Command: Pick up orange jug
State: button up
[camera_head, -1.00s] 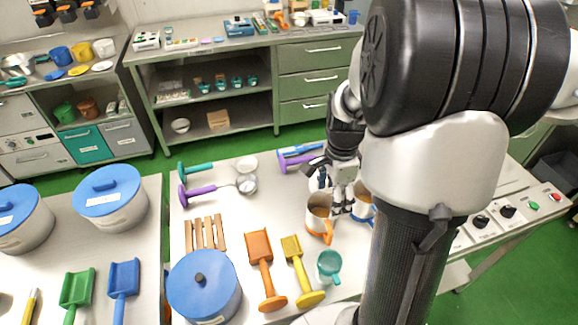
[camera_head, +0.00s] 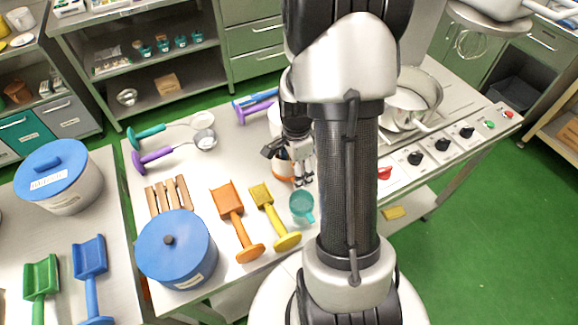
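The orange jug (camera_head: 283,168) stands on the steel worktop, a metal-looking vessel with orange at its base and handle side. It is partly hidden behind my gripper. My gripper (camera_head: 300,178) points down at the jug's right side, close against it in the picture. Its fingers are small and partly overlap the jug, so whether they touch or grip it does not show. The blue-handled jug seen earlier is hidden behind my arm.
A teal jug (camera_head: 302,206) stands just in front. Yellow (camera_head: 274,217) and orange (camera_head: 236,222) scoops, a blue-lidded pot (camera_head: 176,250) and a wooden rack (camera_head: 168,194) lie left.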

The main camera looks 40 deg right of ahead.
jog(key=f+b, duration=0.1)
jog(key=f, duration=0.3)
jog(key=shift+s, duration=0.2)
jog(key=shift+r, duration=0.1)
jog(key=shift+a, duration=0.1)
jog(key=shift+c, duration=0.4)
jog(key=c, duration=1.2)
